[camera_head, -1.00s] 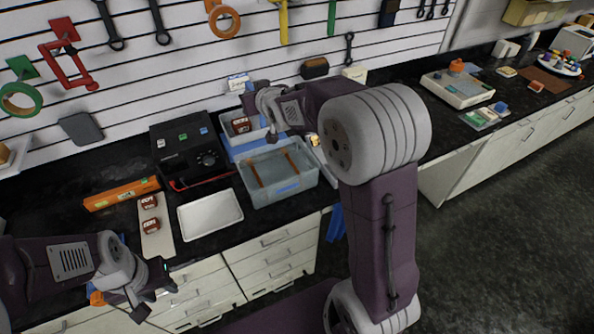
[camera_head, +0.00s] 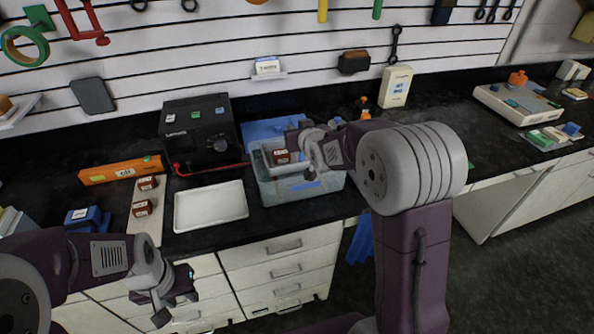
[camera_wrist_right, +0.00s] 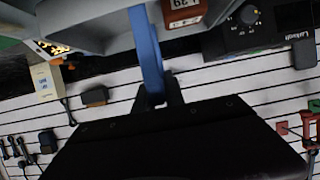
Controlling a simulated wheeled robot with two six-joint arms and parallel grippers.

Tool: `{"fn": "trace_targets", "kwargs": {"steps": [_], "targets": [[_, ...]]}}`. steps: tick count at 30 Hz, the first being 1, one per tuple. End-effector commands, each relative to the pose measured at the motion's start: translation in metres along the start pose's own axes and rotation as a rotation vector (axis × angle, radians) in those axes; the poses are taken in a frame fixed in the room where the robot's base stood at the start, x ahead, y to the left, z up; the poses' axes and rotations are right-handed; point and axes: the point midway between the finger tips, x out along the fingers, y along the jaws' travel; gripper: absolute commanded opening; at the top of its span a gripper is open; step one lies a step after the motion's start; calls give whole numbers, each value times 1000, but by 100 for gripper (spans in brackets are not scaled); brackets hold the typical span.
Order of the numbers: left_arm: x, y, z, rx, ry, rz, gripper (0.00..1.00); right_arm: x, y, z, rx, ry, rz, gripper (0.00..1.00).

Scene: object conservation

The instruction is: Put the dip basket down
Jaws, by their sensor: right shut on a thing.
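The dip basket (camera_head: 268,153) is a pale grey open box with a brown labelled block (camera_head: 285,157) in it. It is over or partly inside the mouth of the clear water tank (camera_head: 290,190); I cannot tell whether it touches the bottom. My right gripper (camera_head: 298,141) is shut on the basket's blue handle, which shows in the right wrist view (camera_wrist_right: 147,50), along with the basket (camera_wrist_right: 90,25) and the block (camera_wrist_right: 183,12). My left gripper (camera_head: 178,296) is open and empty, in front of the counter's drawers.
A white tray (camera_head: 211,207) lies empty left of the tank. Two brown blocks (camera_head: 142,208) sit on a pale strip further left. A black device (camera_head: 202,134) stands behind the tray. A blue tray (camera_head: 262,128) lies behind the tank.

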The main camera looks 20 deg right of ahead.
Motion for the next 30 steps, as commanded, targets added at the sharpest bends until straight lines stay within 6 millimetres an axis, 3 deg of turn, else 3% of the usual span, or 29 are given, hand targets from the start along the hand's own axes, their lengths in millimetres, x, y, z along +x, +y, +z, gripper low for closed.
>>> {"fn": "trace_targets", "kwargs": {"steps": [3,11,16,29,30], "targets": [[3,0,0,0,0,0,36,10,0,24,2,0,1,0],[4,0,0,0,0,0,36,17,0,39,1,3,0,0],[7,0,1,0,0,0,36,27,0,65,1,1,0,0],[11,0,1,0,0,0,36,31,0,73,1,5,0,0],[11,0,1,0,0,0,36,31,0,75,0,0,0,20]]}}
